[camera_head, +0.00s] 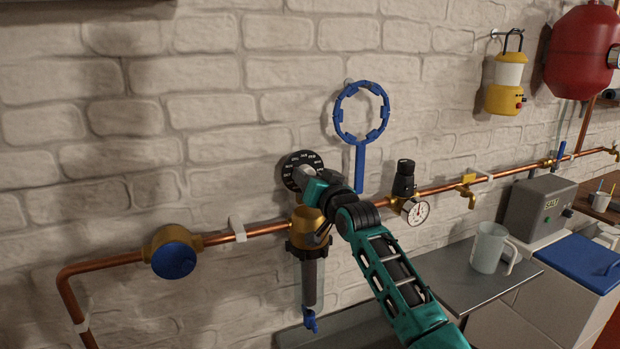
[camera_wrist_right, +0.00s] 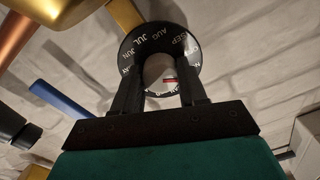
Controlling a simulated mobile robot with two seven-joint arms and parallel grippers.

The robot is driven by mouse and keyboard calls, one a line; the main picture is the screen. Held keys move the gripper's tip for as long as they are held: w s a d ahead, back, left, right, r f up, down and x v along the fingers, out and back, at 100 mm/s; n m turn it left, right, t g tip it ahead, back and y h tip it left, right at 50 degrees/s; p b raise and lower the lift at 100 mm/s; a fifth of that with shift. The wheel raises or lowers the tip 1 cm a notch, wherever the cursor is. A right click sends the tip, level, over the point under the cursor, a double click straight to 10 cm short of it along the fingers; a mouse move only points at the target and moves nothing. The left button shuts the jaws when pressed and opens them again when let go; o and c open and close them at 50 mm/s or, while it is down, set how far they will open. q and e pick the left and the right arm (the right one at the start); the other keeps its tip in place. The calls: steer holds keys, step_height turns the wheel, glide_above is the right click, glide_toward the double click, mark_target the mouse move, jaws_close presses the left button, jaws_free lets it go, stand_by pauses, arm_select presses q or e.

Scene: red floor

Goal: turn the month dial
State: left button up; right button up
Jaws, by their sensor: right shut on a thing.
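The month dial (camera_head: 291,161) is a black disc with white month names, on top of the brass filter head (camera_head: 309,228) on the copper pipe. In the right wrist view the dial (camera_wrist_right: 160,32) shows JUN, JUL, AUG and SEP along its visible rim, around a pale centre with a small red mark. My right gripper (camera_head: 305,177) reaches the dial from the lower right. In the wrist view its two black fingers (camera_wrist_right: 161,75) are shut on the dial's central part, one on each side. The gripper hides the lower part of the dial. My left gripper is not in view.
A blue ring wrench (camera_head: 359,160) hangs on the brick wall just right of the dial. A pressure gauge (camera_head: 415,211) and a blue-capped valve (camera_head: 174,259) sit on the pipe. A jug (camera_head: 488,247) stands on the counter at right.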

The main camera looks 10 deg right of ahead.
steer(key=o, duration=1.1)
steer(key=shift+c, duration=0.2)
steer(key=shift+s, duration=0.15)
steer(key=v, duration=1.2)
steer(key=shift+s, duration=0.35)
steer(key=shift+d+f, duration=0.1)
steer(key=s+f+n+g, duration=0.15)
steer(key=s+f, duration=0.35)
steer(key=f, duration=0.7)
steer(key=s+f+n+g+h, duration=0.1)
steer(key=s+f+n+g, duration=0.2)
steer(key=s+f, duration=1.8)
steer(key=s+g, duration=0.2)
steer(key=shift+s+f+h, duration=0.3)
steer(key=shift+f+h, duration=0.1)
